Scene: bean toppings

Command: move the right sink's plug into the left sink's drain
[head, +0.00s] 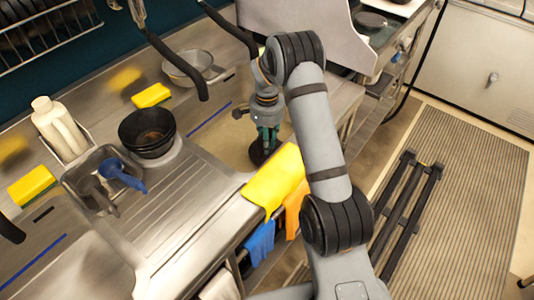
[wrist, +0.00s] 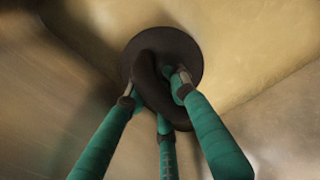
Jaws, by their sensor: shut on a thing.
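The plug is a black disc with a thick raised black handle (wrist: 150,50). In the wrist view it lies against the pale basin floor. My gripper (wrist: 158,88) has teal fingers closed around the handle. In the head view my gripper (head: 266,146) points down into the right sink (head: 228,148), and the plug (head: 257,157) shows as a dark shape below the fingers. I cannot tell whether the plug sits in the drain or just above it. The left sink (head: 40,272) is only partly in view at the lower left, and its drain is not seen.
Between the sinks are a ribbed drainboard (head: 165,205), black bowls (head: 148,132), and a metal caddy (head: 88,180) with a blue-handled brush (head: 122,176). A white bottle (head: 60,128) and yellow sponges (head: 151,95) stand behind. A yellow cloth (head: 272,182) hangs over the front edge.

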